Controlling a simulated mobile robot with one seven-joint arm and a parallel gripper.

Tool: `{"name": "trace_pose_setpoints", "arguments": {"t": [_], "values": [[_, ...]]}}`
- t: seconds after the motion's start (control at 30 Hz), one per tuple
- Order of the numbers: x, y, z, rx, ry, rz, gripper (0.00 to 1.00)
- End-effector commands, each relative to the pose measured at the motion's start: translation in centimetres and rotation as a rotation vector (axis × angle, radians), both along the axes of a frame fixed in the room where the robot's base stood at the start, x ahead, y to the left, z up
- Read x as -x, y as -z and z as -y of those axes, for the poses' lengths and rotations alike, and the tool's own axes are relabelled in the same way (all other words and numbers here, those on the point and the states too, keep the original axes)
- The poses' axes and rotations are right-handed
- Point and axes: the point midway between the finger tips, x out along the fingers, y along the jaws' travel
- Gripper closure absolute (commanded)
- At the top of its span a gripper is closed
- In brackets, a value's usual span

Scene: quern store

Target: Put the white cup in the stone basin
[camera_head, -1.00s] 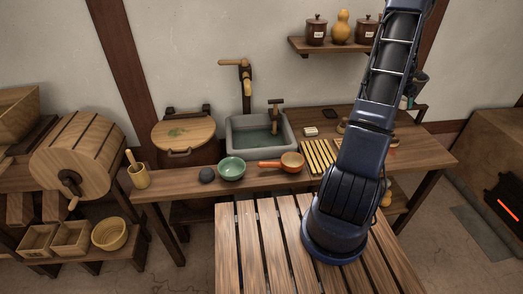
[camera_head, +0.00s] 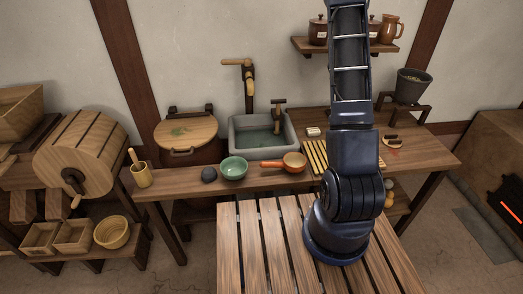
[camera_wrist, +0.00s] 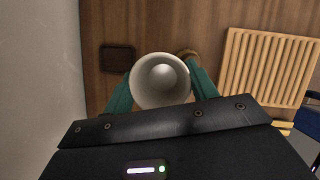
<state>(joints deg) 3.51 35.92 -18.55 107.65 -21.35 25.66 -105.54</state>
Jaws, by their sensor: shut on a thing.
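The white cup (camera_wrist: 160,82) is in the wrist view, seen from above into its open mouth. My gripper (camera_wrist: 162,88) is shut on it, with a teal finger on either side. Wooden counter shows beneath the cup; I cannot tell how high it is held. In the head view my arm hides the gripper and the cup. The grey stone basin (camera_head: 233,132) is set in the back counter under a wooden spout, left of my arm, with water in it. The basin is not in the wrist view.
A slatted rack (camera_wrist: 265,68) and a dark rectangular dish (camera_wrist: 117,59) lie near the cup. An orange-brown pan (camera_head: 293,163), a green bowl (camera_head: 234,169) and a dark stone (camera_head: 209,174) stand in front of the basin. A shelf (camera_head: 345,46) with jars hangs above.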

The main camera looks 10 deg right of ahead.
Motion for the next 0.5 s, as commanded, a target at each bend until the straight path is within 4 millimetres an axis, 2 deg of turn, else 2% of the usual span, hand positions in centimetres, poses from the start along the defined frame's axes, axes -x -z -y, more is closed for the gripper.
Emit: {"name": "trace_pose_setpoints", "arguments": {"t": [0.03, 0.5], "values": [[-0.3, 0.2, -1.7, 0.000, -0.014, -0.001, 0.66], [-0.7, 1.7, -15.1, 0.001, -0.095, -0.001, 0.66]]}}
